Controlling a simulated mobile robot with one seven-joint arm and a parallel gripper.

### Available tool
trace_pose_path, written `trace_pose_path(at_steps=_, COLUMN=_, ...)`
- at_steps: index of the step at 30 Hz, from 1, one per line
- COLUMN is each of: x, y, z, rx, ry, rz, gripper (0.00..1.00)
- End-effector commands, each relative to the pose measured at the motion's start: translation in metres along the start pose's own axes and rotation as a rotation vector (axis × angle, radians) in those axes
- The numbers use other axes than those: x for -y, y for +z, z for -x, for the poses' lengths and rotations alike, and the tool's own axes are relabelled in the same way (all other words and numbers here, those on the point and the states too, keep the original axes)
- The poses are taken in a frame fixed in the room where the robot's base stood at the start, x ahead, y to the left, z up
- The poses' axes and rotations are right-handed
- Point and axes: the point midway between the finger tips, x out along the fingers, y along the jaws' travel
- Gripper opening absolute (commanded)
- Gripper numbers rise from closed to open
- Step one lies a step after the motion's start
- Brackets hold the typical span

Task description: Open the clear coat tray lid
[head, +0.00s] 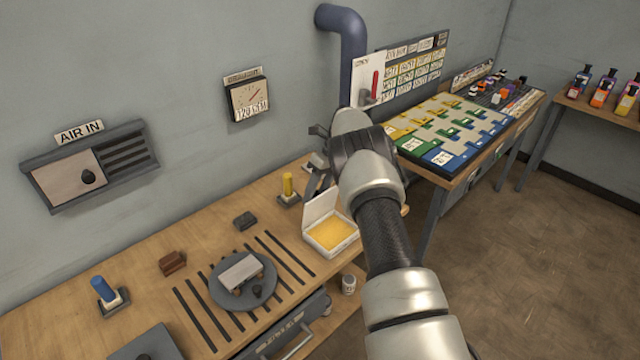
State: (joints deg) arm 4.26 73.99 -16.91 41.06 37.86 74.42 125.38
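A small white tray (352,246) with a yellow inside sits on the wooden bench, just left of my forearm. Its white lid (319,207) stands raised along the back left edge, so the yellow inside is in plain view. No label on it can be read, so I cannot tell for sure that it is the clear coat tray. My gripper (316,160) is above and behind the tray, near the back of the bench. Its fingers are partly hidden by my wrist, and whether they are open or shut is unclear. No contact with the lid is visible.
A grey turntable (223,297) bears a pale block on the slotted bench (140,262). Yellow (287,185) and blue (103,289) upright-handled tools stand on the bench. A brown block (172,263) and a dark block (245,220) lie between. A colourful board (455,128) is on the right.

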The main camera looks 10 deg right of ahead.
Motion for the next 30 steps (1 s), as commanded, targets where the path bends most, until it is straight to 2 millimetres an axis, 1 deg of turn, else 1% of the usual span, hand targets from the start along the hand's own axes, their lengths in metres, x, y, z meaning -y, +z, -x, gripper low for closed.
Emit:
trace_pose_path(at_steps=5, x=0.001, y=0.001, z=0.024, rx=0.004, ry=-0.003, rz=0.0, gripper=0.42)
trace_pose_path(at_steps=18, x=0.001, y=0.0, z=0.132, rx=0.003, ry=-0.004, rz=0.0, gripper=0.42)
trace_pose_path(at_steps=21, x=0.001, y=0.0, z=0.15, rx=0.003, ry=-0.004, rz=-0.001, gripper=0.42)
trace_pose_path(at_steps=25, x=0.0, y=0.001, z=0.166, rx=0.002, ry=-0.001, rz=0.0, gripper=0.42)
trace_pose_path(at_steps=30, x=0.0, y=-0.001, z=0.172, rx=0.0, ry=0.0, rz=-0.001, gripper=0.42)
